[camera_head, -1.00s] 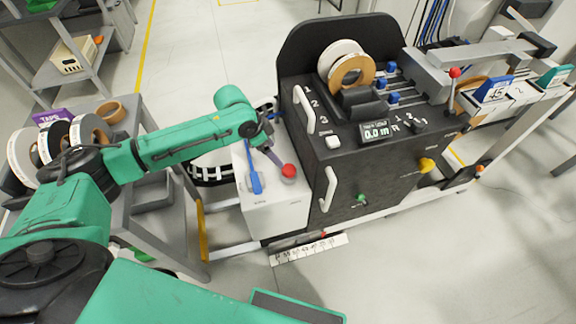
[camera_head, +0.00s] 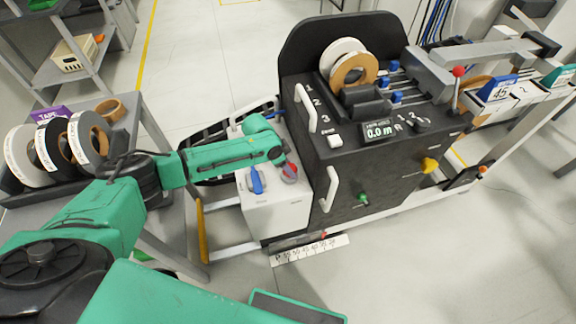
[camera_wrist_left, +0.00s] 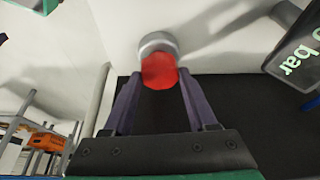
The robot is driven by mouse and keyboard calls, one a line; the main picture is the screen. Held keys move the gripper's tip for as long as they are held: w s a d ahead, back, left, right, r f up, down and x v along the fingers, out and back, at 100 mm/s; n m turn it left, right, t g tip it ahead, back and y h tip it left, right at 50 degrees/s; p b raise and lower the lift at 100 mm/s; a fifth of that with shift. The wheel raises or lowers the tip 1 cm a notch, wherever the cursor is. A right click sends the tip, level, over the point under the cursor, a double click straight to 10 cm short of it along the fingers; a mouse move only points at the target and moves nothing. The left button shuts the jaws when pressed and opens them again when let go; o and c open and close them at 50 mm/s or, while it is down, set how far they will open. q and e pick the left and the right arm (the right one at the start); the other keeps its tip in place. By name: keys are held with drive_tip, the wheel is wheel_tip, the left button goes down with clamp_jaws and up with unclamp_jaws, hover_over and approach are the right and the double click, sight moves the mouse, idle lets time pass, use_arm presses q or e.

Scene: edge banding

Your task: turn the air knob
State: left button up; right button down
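The air knob, a red cap on a grey collar, sits on the white box (camera_head: 272,212) beside the black machine. It shows in the head view (camera_head: 290,170) and in the left wrist view (camera_wrist_left: 160,70). My left gripper (camera_head: 290,165) is at the knob. In the left wrist view, the purple fingers of the left gripper (camera_wrist_left: 159,78) are spread, one on each side of the red cap. I cannot tell whether either finger touches it. My right gripper is not in view.
A blue handle (camera_head: 256,181) stands on the white box left of the knob. A dark gauge reading in bar (camera_wrist_left: 295,55) is at the wrist view's right. The black banding machine (camera_head: 335,180) stands close right. A grey cart with tape rolls (camera_head: 22,157) is at left.

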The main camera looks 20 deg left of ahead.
use_arm(q)
drive_tip(key=p, duration=0.1)
drive_tip(key=n+p, duration=0.1)
drive_tip(key=p, duration=0.1)
drive_tip(key=shift+s+d+r+n, duration=0.1)
drive_tip(key=shift+s+r+n, duration=0.05)
drive_tip(key=shift+r+n, duration=0.15)
drive_tip(key=shift+f+t+y, duration=0.15)
drive_tip(key=shift+t+y, duration=0.15)
drive_tip(key=shift+f+n, duration=0.2)
drive_tip(key=shift+n, duration=0.1)
drive_tip(key=o, duration=1.4)
drive_tip(key=shift+c, duration=0.2)
drive_tip(key=shift+r, duration=0.1)
drive_tip(key=p+v, duration=0.1)
drive_tip(key=v, duration=1.3)
drive_tip(key=shift+r, duration=0.15)
